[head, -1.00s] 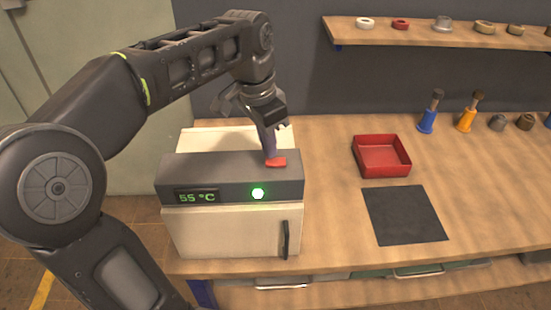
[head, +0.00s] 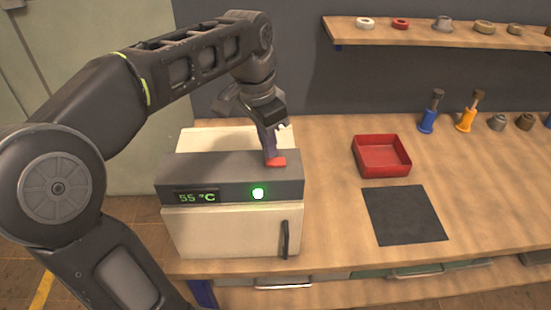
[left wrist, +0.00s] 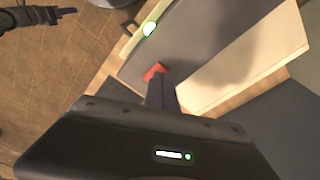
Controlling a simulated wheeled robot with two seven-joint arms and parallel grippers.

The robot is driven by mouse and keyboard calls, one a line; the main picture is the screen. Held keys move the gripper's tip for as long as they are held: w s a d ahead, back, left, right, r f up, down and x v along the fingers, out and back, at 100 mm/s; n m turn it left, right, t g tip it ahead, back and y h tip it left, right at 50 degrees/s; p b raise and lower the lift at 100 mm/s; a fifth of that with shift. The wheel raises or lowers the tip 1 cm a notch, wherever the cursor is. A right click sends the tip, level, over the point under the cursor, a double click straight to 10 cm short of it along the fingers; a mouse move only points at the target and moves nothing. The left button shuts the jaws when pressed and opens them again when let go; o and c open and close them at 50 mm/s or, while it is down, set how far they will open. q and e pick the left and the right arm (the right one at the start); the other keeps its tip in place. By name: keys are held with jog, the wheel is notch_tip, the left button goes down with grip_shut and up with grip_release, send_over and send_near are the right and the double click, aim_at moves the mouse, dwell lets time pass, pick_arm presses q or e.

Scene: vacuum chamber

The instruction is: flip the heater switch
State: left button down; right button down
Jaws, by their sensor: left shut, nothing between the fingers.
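The heater (head: 237,234) is a cream box with a dark grey top panel, standing at the left end of the bench. Its display (head: 197,197) reads 55 °C, and a round green light (head: 258,193) glows beside it. A red switch (head: 276,162) sits on top of the panel near its right end. My left gripper (head: 270,158) points down at the switch, shut and empty, its fingertips at or just behind the red part. In the left wrist view the red switch (left wrist: 154,71) shows at the fingertips, partly hidden by them.
A red tray (head: 382,172) and a dark mat (head: 404,214) lie on the bench (head: 330,215) right of the heater. Blue and orange-handled tools (head: 428,120) stand farther back. A shelf (head: 400,36) with several rings hangs on the wall. The heater's door handle (head: 285,240) sticks out in front.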

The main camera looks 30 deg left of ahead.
pick_arm(q)
jog(key=shift+f+b, duration=0.65)
jog(key=shift+f, duration=0.15)
jog(key=shift+r, duration=0.15)
notch_tip(320, 180, up, 7)
jog(key=p, duration=0.6)
dwell(0.4)
dwell(0.5)
